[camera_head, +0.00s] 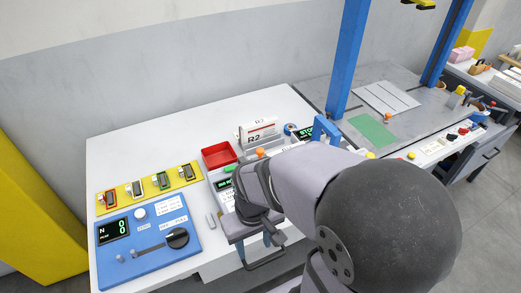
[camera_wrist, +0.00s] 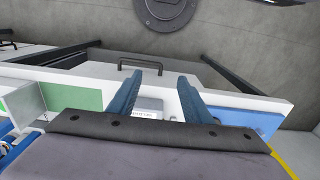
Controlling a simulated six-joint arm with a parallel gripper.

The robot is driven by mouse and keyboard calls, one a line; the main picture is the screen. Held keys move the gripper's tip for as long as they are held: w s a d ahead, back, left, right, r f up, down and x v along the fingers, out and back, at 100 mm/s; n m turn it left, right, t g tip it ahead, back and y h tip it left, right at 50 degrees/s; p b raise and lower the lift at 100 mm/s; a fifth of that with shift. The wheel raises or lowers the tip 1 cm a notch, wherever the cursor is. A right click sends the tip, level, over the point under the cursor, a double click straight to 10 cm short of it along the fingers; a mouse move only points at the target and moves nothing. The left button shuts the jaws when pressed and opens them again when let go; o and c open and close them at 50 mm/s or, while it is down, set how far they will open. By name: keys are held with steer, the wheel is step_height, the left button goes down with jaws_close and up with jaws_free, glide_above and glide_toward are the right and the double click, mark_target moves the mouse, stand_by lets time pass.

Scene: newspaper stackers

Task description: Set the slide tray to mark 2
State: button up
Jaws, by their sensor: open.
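My gripper (camera_wrist: 157,88) is open, its two blue fingers apart with nothing held between them. In the head view my gripper (camera_head: 258,236) is over the front edge of the white table, partly hidden by my arm. No part is clearly readable as the slide tray. The handle also shows in the head view (camera_head: 264,263), below the table edge. No mark 2 is legible.
A blue panel (camera_head: 150,245) with a dial and display is at front left. Behind it is a yellow strip (camera_head: 112,202) with several clips. A red bin (camera_head: 218,155) and a white R2 block (camera_head: 259,132) stand further back. The table's back left is bare.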

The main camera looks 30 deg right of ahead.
steer(key=shift+c, duration=0.8)
steer(key=s+d+f+m+g, duration=0.2)
steer(key=d+f+m, duration=0.1)
steer(key=d, duration=0.2)
steer(key=w+d+m+t+y, duration=0.1)
steer(key=w+d+m+t, duration=0.15)
steer(key=w+d, duration=1.05)
steer(key=w+r+n+t+y, duration=0.2)
steer(key=w+r+n, duration=1.1)
steer(key=n, duration=0.1)
steer(key=shift+w+a+r+t, duration=0.15)
steer(key=shift+w+a+t, duration=0.05)
steer(key=shift+a+t, duration=0.15)
steer(key=shift+n, duration=0.25)
